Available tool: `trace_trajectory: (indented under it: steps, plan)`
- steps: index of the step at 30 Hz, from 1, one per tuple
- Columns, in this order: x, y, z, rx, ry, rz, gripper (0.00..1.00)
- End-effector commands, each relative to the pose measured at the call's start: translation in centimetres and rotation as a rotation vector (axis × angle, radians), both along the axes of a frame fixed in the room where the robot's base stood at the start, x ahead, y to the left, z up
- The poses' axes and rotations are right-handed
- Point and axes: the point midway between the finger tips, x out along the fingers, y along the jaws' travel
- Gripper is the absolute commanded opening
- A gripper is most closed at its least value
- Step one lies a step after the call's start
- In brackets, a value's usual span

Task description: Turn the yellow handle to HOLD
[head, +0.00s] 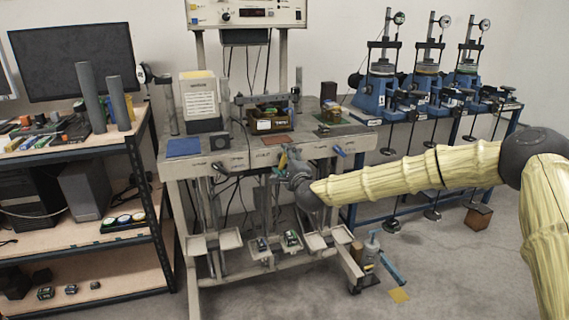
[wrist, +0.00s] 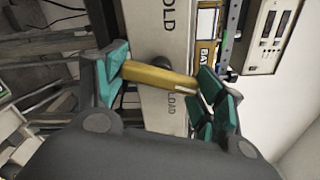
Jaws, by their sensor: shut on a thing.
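The yellow handle (wrist: 158,78) lies between the teal fingers of my gripper (wrist: 163,82) in the wrist view, with one finger at each end. My gripper is shut on it. The handle lies crosswise on a pale panel (wrist: 165,40), beside a dark round pivot (wrist: 161,56). A HOLD label (wrist: 168,14) is above the handle, and a LOAD label (wrist: 177,108) is partly visible below it. In the head view, my gripper (head: 290,167) is at the bench's front rail, and the yellow handle (head: 283,160) is mostly hidden by it.
A blue handle (head: 339,151) is on the same rail to the right. The bench (head: 240,160) carries a blue mat (head: 183,147) and a small device (head: 268,121). A shelf rack (head: 125,240) stands left; blue test stands (head: 380,92) stand right.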

Motion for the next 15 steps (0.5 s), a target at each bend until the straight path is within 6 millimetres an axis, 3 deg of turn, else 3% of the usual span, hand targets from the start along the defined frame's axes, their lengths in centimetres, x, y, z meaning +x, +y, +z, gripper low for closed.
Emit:
trace_trajectory:
  steps: [15]
  plan:
    - [-0.03, 0.08, 0.18, -0.472, -0.153, 0.001, 0.45]
